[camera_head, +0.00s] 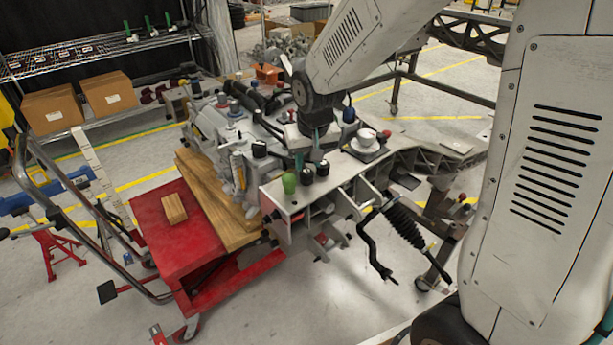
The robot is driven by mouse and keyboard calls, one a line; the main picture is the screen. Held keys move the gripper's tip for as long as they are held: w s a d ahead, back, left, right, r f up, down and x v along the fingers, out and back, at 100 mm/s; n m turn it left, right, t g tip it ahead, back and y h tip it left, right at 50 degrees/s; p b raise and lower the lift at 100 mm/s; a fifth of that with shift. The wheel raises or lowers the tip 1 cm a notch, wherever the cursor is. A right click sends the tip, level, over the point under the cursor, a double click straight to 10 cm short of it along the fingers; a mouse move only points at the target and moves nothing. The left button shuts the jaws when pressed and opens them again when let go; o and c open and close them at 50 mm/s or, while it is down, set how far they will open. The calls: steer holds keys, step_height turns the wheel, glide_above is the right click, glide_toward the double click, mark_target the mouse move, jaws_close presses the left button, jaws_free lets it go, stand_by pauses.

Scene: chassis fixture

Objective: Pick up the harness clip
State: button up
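My gripper (308,156) hangs from the arm above the front part of the grey chassis fixture (275,208). Its two narrow teal fingers look apart, with no object visible between them. Just below and in front stand a lime green cap-like piece (289,183) and two dark, green-topped pieces (307,177) on the pale ledge. I cannot tell which small part is the harness clip; it may be one of these or hidden behind my gripper. Contact between the fingers and anything below cannot be made out.
A white round part (367,139) on a dark plate sits right of my gripper. A black ribbed boot (404,223) and bent rod hang off the right side. A red cart (166,232) with a wooden block (174,208) stands at left. Open floor lies in front.

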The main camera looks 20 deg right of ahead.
mark_target(307, 171)
steer(key=x, duration=0.4)
steer(key=shift+a+f, duration=0.1)
steer(key=shift+f, duration=0.3)
jaws_close()
